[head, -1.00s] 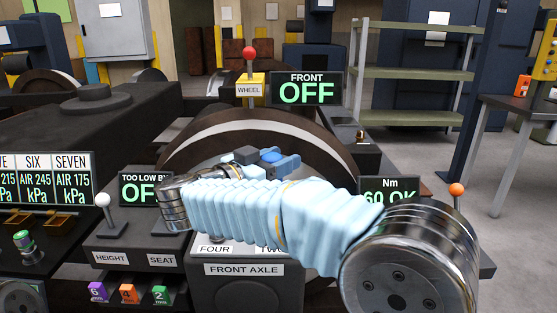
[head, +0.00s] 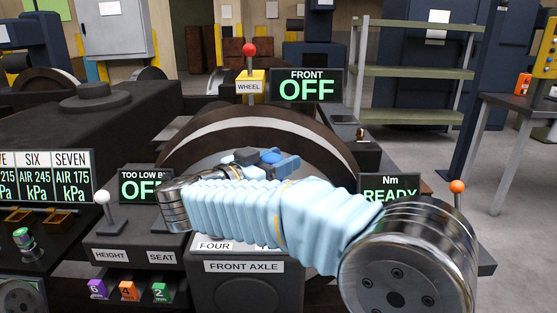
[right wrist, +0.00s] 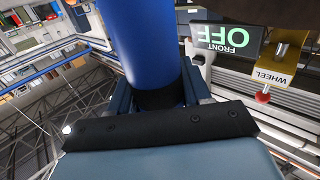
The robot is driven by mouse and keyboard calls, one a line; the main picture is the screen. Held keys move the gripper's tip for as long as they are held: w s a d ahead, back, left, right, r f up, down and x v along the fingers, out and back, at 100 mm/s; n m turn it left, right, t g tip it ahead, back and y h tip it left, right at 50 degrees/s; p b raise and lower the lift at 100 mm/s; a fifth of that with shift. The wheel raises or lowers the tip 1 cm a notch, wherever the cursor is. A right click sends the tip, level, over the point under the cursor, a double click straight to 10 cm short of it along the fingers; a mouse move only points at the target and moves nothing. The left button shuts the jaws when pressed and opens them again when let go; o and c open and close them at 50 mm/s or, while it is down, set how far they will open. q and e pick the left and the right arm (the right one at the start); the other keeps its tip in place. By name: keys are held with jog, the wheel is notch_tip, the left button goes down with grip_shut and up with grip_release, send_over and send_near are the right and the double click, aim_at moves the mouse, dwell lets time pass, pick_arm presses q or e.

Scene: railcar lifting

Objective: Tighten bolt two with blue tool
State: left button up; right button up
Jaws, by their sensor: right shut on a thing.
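My right arm crosses the head view from the lower right, and its gripper (head: 276,162) is shut on the blue tool (head: 268,156) in front of the dark wheel. In the right wrist view the blue tool (right wrist: 142,40) stands as a thick blue cylinder between the fingers. The front axle box (head: 243,281) is below the arm, with a FOUR label (head: 215,246) showing; the bolts and the tool's tip are hidden. The Nm display (head: 390,187) reads READY, partly behind my arm. My left gripper is not in view.
A red-knobbed WHEEL lever (head: 249,75) stands behind, beside the FRONT OFF display (head: 307,86). A white-knobbed HEIGHT lever (head: 104,209) is at left, above several coloured sockets (head: 129,291). An orange-knobbed lever (head: 457,190) is at right. A green shelf (head: 415,72) stands behind.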

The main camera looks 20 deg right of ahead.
jog(key=shift+f, duration=0.35)
dwell(1.0)
notch_tip(320, 180, up, 3)
jog(key=p, duration=0.2)
jog(key=shift+f+p, duration=0.15)
jog(key=shift+p, duration=0.15)
jog(key=shift+r+p, duration=0.5)
jog(key=shift+r, duration=1.75)
